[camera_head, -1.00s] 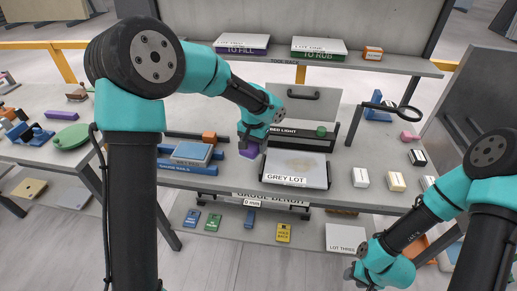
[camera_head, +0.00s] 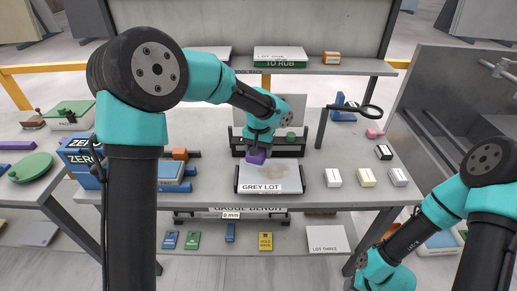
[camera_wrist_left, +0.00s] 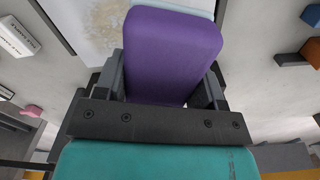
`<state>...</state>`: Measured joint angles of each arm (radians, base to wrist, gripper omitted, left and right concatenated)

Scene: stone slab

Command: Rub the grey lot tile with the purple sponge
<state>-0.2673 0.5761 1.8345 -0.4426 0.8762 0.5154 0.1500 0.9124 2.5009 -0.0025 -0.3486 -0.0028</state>
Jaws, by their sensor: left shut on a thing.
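The grey lot tile (camera_head: 285,176) lies in a dark-edged holder on the bench, with a "GREY LOT" label on its front. A faint tan speckled patch shows on it; the tile also shows in the left wrist view (camera_wrist_left: 82,40). My left gripper (camera_head: 257,150) is shut on the purple sponge (camera_head: 257,158), over the far left part of the tile. The sponge fills the middle of the left wrist view (camera_wrist_left: 172,55). I cannot tell whether it touches the tile. My right gripper (camera_head: 352,284) is low at the right, mostly hidden by its wrist.
A dark rack (camera_head: 290,149) stands just behind the tile. Blue blocks (camera_head: 172,178) lie to its left, several small white boxes (camera_head: 366,177) to its right. A magnifier (camera_head: 368,111) stands at the back right. A shelf (camera_head: 310,69) with boxes runs above the bench.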

